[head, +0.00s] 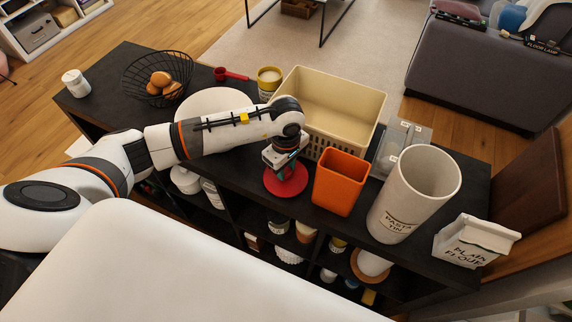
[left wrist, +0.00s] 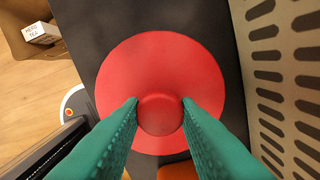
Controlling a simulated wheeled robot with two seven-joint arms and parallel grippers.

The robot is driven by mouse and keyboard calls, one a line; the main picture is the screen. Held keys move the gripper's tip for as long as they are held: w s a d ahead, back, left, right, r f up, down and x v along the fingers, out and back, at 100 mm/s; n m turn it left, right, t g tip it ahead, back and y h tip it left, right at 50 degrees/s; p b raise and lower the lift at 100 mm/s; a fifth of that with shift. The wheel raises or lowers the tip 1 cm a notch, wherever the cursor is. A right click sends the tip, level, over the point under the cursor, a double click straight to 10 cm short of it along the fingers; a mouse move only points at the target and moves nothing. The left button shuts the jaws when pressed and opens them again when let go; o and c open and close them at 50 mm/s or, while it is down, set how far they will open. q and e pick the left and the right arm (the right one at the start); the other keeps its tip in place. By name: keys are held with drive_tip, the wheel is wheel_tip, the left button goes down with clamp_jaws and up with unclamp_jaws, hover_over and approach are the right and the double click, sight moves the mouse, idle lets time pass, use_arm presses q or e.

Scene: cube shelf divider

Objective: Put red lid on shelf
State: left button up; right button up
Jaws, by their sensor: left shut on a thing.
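The red lid (head: 273,184) lies flat on or just above the dark top of the cube shelf (head: 230,169), left of the orange bin, in the head view. In the left wrist view the round red lid (left wrist: 160,55) fills the middle, with its knob between my green fingertips. My left gripper (head: 287,170) points down over the lid and is shut on its knob; the fingers also show in the left wrist view (left wrist: 160,112). I cannot tell whether the lid touches the shelf top. My right gripper is not in view.
A cream basket (head: 361,104) stands right behind the lid. An orange bin (head: 338,184) and a pasta tin (head: 400,205) stand to the right. A wire basket (head: 140,80) of brown eggs is at the far left. Lower compartments hold several jars and dishes.

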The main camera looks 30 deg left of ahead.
sight(286, 170)
use_arm(q)
drive_tip(key=shift+f, duration=0.15)
drive_tip(key=o, duration=1)
drive_tip(key=shift+c, duration=0.2)
drive_tip(key=shift+r, duration=0.2)
wheel_tip(286, 170, up, 12)
drive_tip(key=b, duration=0.2)
